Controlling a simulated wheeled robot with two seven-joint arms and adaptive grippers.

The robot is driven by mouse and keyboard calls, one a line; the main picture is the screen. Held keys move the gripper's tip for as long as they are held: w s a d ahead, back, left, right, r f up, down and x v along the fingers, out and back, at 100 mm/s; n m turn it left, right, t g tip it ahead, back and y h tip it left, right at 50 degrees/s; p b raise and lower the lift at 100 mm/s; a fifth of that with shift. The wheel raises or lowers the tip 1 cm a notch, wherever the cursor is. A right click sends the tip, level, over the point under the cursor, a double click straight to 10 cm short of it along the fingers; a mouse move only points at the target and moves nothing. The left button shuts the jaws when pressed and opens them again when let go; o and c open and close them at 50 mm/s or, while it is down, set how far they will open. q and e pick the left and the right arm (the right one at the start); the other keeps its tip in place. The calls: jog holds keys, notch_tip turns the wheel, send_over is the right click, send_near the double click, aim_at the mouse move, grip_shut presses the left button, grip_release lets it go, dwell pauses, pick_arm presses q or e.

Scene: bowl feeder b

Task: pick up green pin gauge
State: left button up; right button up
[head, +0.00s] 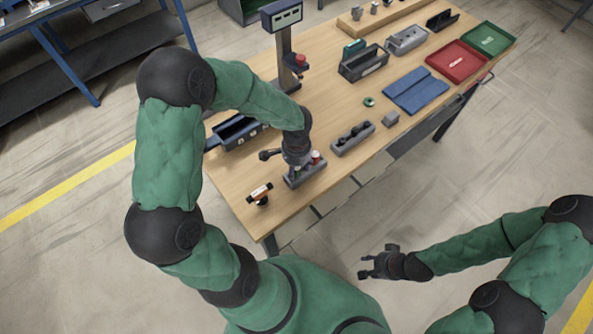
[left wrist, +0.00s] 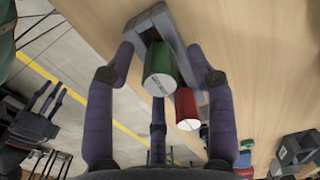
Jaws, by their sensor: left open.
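The green pin gauge (left wrist: 160,72) stands in a grey holder (head: 307,175) near the table's front left edge. In the left wrist view it is between the fingers of my left gripper (left wrist: 160,65), which is open with a gap on each side. In the head view my left gripper (head: 287,158) is over the holder and covers part of it. A red pin gauge (left wrist: 187,108) stands beside the green one; its red also shows in the head view (head: 315,157). My right gripper (head: 368,268) is open and empty, off the table's front side.
A grey block with dark pieces (head: 353,138) lies right of the holder. A dark blue tray (head: 238,131) is behind it. A small orange-and-black item (head: 260,193) is at the left front. A post with a display (head: 284,45) rises behind. Red (head: 457,61) and green trays are far right.

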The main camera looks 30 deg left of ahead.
pick_arm(q)
jog(key=shift+f, duration=0.15)
grip_shut()
dwell(0.4)
